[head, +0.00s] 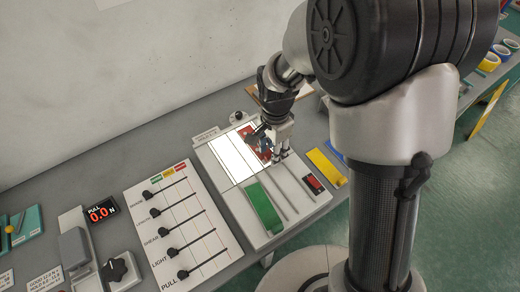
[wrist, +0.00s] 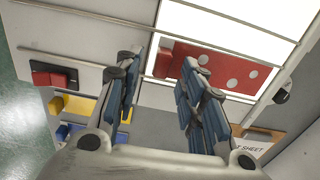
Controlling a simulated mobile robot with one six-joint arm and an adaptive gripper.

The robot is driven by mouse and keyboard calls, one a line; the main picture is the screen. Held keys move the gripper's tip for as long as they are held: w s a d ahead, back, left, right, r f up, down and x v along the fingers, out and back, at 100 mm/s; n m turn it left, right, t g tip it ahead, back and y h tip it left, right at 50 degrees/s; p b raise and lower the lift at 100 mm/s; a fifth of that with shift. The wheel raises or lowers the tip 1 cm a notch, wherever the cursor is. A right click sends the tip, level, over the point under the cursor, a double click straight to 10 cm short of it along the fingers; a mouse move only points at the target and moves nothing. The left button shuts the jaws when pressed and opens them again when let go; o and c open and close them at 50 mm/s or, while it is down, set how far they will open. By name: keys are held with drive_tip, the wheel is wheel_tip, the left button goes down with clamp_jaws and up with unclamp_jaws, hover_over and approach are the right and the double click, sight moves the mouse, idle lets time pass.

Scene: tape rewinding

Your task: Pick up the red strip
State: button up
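The red strip (head: 254,139) lies on the lit white panel (head: 232,158), partly hidden behind my gripper (head: 272,146) in the head view. In the wrist view, the red strip (wrist: 232,70) shows pale round spots and lies along the panel's edge. My gripper (wrist: 160,72) is open, its two blue-padded fingers spread apart with nothing held between them. The right finger covers part of the strip, and the strip's left end shows in the gap between the fingers. Whether the fingers touch the strip cannot be told.
A green strip (head: 263,207) lies in front of the panel and a yellow strip (head: 327,167) to its right. A small red block on a black base (head: 312,184) sits between them. A slider board (head: 183,228) stands left. A wall runs behind the bench.

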drive_tip(key=shift+f, duration=0.15)
drive_tip(key=shift+c, duration=0.2)
clamp_jaws()
